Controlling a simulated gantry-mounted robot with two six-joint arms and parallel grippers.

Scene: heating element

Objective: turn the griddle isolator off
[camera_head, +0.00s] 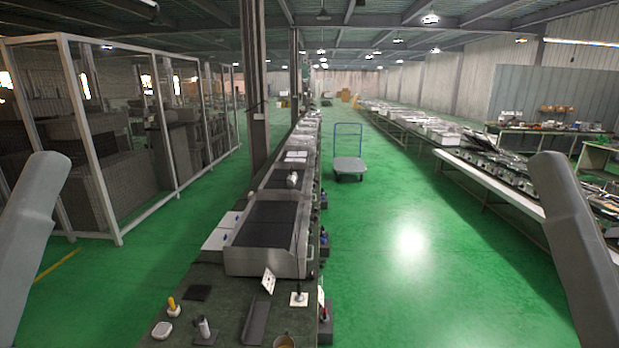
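The griddle (267,222), a grey metal box with a dark two-part top, stands on the long dark bench. A small white plate with dark marks (269,281) stands tilted in front of it, and may be the isolator. A white square base with a dark upright part (299,299) sits to its right. Both are too small to read, so I cannot tell which is the isolator or its switch position. My two grey arm links show at the left and right picture edges. Neither gripper is in view.
On the near bench (225,285) are a yellow-topped item (173,307), a white round-cornered item (162,330), a small cylinder (204,328) and a dark angled plate (256,322). A blue-handled trolley (349,155) stands in the aisle.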

